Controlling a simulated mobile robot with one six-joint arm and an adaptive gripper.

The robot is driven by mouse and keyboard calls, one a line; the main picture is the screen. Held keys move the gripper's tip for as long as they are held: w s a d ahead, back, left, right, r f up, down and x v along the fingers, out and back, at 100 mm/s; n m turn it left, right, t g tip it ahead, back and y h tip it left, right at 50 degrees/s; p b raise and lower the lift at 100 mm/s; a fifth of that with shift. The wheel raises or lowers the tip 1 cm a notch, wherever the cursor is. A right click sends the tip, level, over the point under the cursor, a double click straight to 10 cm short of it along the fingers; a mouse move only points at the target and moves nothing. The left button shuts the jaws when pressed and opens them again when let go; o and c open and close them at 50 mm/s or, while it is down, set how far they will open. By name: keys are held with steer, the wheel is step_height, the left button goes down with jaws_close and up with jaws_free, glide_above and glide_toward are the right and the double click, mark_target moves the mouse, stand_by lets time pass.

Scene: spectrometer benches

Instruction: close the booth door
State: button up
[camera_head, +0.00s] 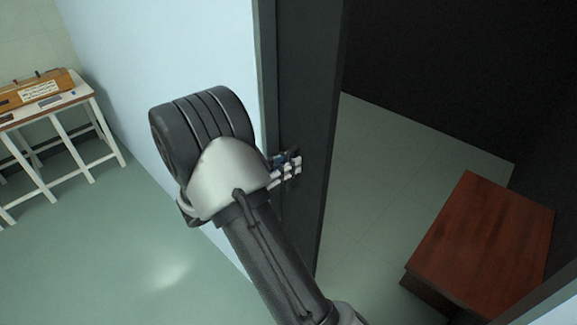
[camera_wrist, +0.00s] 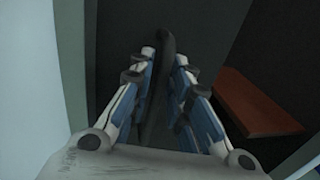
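The booth door (camera_head: 308,90) is a dark panel standing open, seen nearly edge-on beside the grey-green door frame (camera_head: 266,60). The dark booth interior shows to its right. My gripper (camera_head: 292,164) is against or very near the door's face, partly hidden by my wrist. In the wrist view my gripper (camera_wrist: 165,60) has its two blue and white fingers apart. A dark curved bar, likely the door handle (camera_wrist: 167,42), runs between them. I see a gap beside the bar, and cannot tell whether either finger touches it.
A red-brown wooden table (camera_head: 485,245) stands inside the booth at right. A pale blue wall (camera_head: 175,50) is left of the frame. A white bench (camera_head: 75,97) with a wooden instrument (camera_head: 38,90) stands far left. The green floor between is clear.

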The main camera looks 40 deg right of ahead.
steer(key=shift+d, duration=0.1)
steer(key=shift+c, duration=0.2)
jaws_close()
stand_by(0.4)
